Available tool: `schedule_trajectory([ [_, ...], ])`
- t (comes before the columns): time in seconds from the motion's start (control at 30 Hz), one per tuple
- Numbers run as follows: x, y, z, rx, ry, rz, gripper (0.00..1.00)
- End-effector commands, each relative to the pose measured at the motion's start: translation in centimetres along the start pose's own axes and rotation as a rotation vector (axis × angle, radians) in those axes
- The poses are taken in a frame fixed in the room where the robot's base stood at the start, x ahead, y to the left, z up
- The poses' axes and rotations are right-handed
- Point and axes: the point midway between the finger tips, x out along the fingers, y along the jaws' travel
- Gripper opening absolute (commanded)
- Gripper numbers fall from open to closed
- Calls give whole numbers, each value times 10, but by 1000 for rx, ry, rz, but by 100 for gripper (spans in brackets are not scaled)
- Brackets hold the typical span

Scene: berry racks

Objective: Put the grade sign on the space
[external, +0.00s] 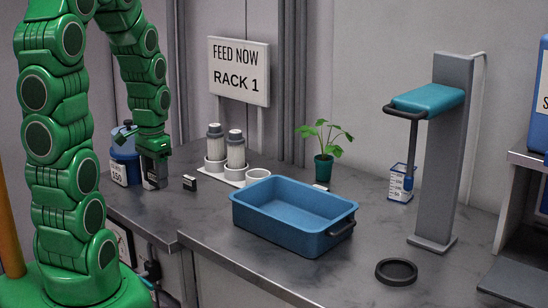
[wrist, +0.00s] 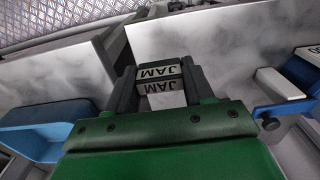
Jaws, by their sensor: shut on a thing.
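A small block (wrist: 160,76) with a black band and the word JAM on two faces sits between my fingers in the wrist view; it appears to be the grade sign. My gripper (wrist: 160,90) is shut on it. In the external view my gripper (external: 154,178) points down at the left end of the grey counter, and its fingers hide the held block. Whether the block touches the counter cannot be told. A small black block with a pale face (external: 189,184) lies on the counter just right of my gripper. No marked space for the sign can be made out.
A blue labelled container (external: 124,168) stands close left of my gripper. To the right are a white holder (external: 257,174) with two bottles, a blue tray (external: 290,241), a plant (external: 323,166), a grey stand (external: 450,160) and a black ring (external: 396,271). A FEED NOW RACK 1 sign (external: 239,71) stands behind.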

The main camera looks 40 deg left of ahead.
Motion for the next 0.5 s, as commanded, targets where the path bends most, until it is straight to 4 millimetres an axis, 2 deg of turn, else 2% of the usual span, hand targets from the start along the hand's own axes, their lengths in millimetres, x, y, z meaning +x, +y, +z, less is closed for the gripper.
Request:
schedule_trajectory([
  [0.5,24,-21,-47,0,-3,1,24],
])
